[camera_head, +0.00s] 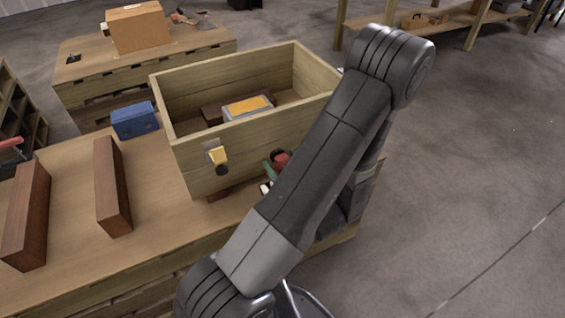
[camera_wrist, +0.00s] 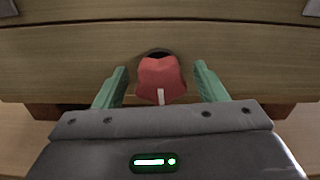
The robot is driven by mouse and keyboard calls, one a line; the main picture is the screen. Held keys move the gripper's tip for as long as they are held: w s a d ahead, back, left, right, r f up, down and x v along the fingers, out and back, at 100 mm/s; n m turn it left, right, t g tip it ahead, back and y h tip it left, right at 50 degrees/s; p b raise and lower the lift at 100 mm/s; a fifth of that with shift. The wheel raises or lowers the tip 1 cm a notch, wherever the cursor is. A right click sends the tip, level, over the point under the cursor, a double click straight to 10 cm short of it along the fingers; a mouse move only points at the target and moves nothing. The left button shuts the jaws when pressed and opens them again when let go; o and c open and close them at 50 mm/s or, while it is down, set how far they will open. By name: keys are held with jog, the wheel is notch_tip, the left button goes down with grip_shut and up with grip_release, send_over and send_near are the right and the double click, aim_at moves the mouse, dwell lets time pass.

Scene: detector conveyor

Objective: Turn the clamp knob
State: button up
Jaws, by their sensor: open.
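The clamp knob (camera_wrist: 161,79) is red with a white mark at its lower edge, and it sits on the wooden front wall of a crate in the wrist view. My gripper (camera_wrist: 160,82) is open, with one green finger on each side of the knob. Gaps show between the fingers and the knob. In the head view the red knob (camera_head: 281,159) shows only partly beside my arm, next to a green finger of my gripper (camera_head: 272,166). My arm hides most of the gripper and that part of the crate.
The open wooden crate (camera_head: 207,134) stands on the workbench (camera_head: 72,209) with a grey and yellow item (camera_head: 247,106) inside. A yellow and black fitting (camera_head: 218,158) is on its front. Two brown blocks (camera_head: 112,187) and a blue box (camera_head: 134,121) stand to the left.

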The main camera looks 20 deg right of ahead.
jog(key=shift+w, duration=0.1)
jog(key=shift+c, duration=0.5)
jog(key=c, duration=0.9)
jog(key=shift+r+m, duration=0.1)
jog(key=shift+m, duration=0.2)
jog(key=m+p, duration=0.2)
jog(key=m, duration=0.1)
jog(key=shift+r+m+p, duration=0.1)
jog(key=shift+m+p, duration=0.2)
jog(key=shift+p, duration=0.1)
jog(key=m+p, duration=0.2)
jog(key=m, duration=0.2)
jog(key=shift+m+p, duration=0.3)
jog(key=shift+p, duration=0.05)
jog(key=m+p, duration=0.2)
jog(key=m, duration=0.2)
jog(key=shift+m+p, duration=0.9)
jog(key=shift+m, duration=0.9)
jog(key=shift+f+m, duration=0.2)
jog(key=shift+m, duration=0.1)
